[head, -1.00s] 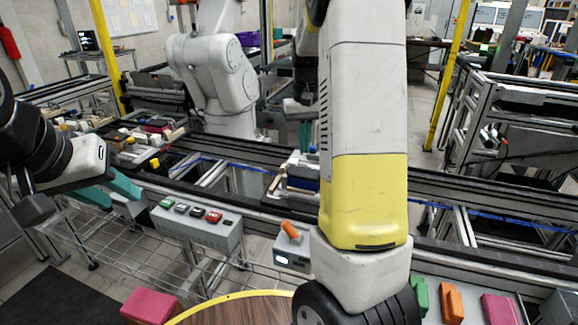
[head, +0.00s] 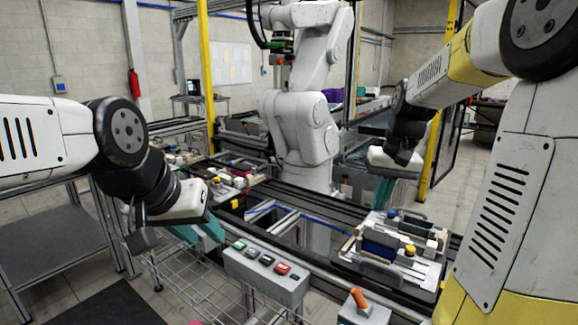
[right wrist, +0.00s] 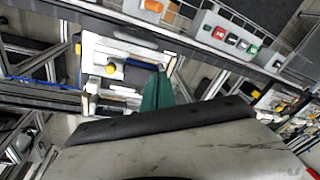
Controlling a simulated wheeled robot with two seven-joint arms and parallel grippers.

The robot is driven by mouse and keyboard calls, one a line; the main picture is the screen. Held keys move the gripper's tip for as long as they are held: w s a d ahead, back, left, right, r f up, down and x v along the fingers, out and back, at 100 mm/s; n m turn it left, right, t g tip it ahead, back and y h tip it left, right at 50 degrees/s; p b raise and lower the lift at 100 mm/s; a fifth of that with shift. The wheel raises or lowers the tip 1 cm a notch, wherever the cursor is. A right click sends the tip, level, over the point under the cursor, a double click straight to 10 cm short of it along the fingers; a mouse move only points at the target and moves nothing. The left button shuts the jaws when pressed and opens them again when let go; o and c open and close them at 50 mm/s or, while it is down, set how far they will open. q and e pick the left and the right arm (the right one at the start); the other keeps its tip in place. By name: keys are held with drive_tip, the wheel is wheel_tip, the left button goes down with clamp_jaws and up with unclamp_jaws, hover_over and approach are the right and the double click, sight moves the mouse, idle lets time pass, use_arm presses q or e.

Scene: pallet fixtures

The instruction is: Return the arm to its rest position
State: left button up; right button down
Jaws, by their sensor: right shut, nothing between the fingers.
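My right arm comes in from the right edge of the head view and bends back toward the middle. Its gripper (head: 383,192) points down with teal fingers, shut and empty, above and behind the pallet fixture (head: 348,262) on the conveyor. In the right wrist view the shut teal fingers (right wrist: 158,92) show over the same fixture (right wrist: 95,50), with no contact visible. My left gripper (head: 200,232) hangs at the left, its teal fingers close to the button box; their gap is unclear.
The button box (head: 268,276) stands at the conveyor's front edge, with an orange-handled switch box (head: 362,310) to its right. Another loaded fixture (head: 232,178) sits farther left on the conveyor. A white industrial arm (head: 298,130) stands behind. A yellow post (head: 207,80) rises at the back.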

drive_tip(key=s+a+r+t, duration=0.1)
drive_tip(key=s+a, duration=0.3)
drive_tip(key=s, duration=0.4)
drive_tip(key=s+a+r+n+t, duration=0.1)
drive_tip(key=s+a+r+t, duration=0.1)
drive_tip(key=s, duration=0.7)
drive_tip(key=shift+a+r+n+t+y, duration=0.15)
drive_tip(key=shift+a+n+t+y, duration=0.35)
drive_tip(key=shift+a, duration=0.7)
